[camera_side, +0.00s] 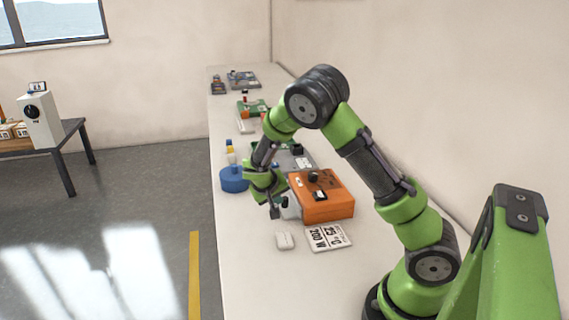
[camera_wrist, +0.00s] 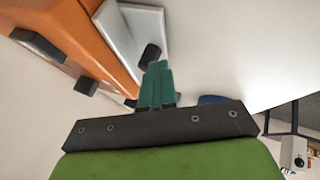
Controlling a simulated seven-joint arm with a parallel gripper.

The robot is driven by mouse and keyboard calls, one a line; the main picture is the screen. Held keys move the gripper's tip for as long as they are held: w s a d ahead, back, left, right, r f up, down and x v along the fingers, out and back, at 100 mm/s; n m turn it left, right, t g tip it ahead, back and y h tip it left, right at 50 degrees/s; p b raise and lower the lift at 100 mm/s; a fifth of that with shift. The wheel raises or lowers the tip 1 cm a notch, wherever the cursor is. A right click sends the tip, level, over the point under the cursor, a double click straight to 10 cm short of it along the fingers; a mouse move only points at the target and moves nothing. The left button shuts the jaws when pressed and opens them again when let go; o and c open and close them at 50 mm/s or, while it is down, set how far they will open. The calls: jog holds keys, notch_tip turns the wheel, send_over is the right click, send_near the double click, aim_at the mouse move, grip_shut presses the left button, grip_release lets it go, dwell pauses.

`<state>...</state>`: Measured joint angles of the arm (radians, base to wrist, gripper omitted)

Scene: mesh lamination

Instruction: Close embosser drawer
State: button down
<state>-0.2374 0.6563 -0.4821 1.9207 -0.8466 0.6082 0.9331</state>
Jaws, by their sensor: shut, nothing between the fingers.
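The orange embosser (camera_side: 325,203) stands on the long white table; its orange side also shows in the wrist view (camera_wrist: 70,25). Its pale grey drawer (camera_wrist: 118,28) sticks out from the embosser's side and carries a dark knob (camera_wrist: 150,55). In the side view the drawer (camera_side: 292,209) is partly hidden behind my gripper (camera_side: 275,212). My gripper's teal fingers, seen in the wrist view (camera_wrist: 159,68), are shut and empty. Their tips appear close to the knob; I cannot tell whether they touch it.
A white card with black print (camera_side: 328,237) and a small white block (camera_side: 285,240) lie in front of the embosser. A blue round container (camera_side: 234,180) stands to the left near the table's edge. Other devices stand farther back. The table's near part is clear.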

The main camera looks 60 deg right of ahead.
jog(key=shift+s+d, duration=0.25)
jog(key=shift+d, duration=0.05)
jog(key=a, duration=0.1)
jog(key=w+a, duration=0.1)
jog(key=a, duration=0.1)
jog(key=w+a, duration=0.1)
jog(key=shift+w+a+r, duration=0.25)
jog(key=shift+a+r, duration=0.05)
jog(key=shift+r, duration=0.05)
jog(key=w+v, duration=0.1)
jog(key=v, duration=0.8)
jog(key=s+a+r+n+y, duration=0.3)
jog(key=s+a+y, duration=0.3)
jog(key=s+a, duration=0.3)
jog(key=s+a+r+t+y, duration=0.3)
jog(key=s+r+t, duration=0.3)
jog(key=s+r, duration=0.4)
jog(key=shift+s+r, duration=0.3)
jog(key=shift+s, duration=0.25)
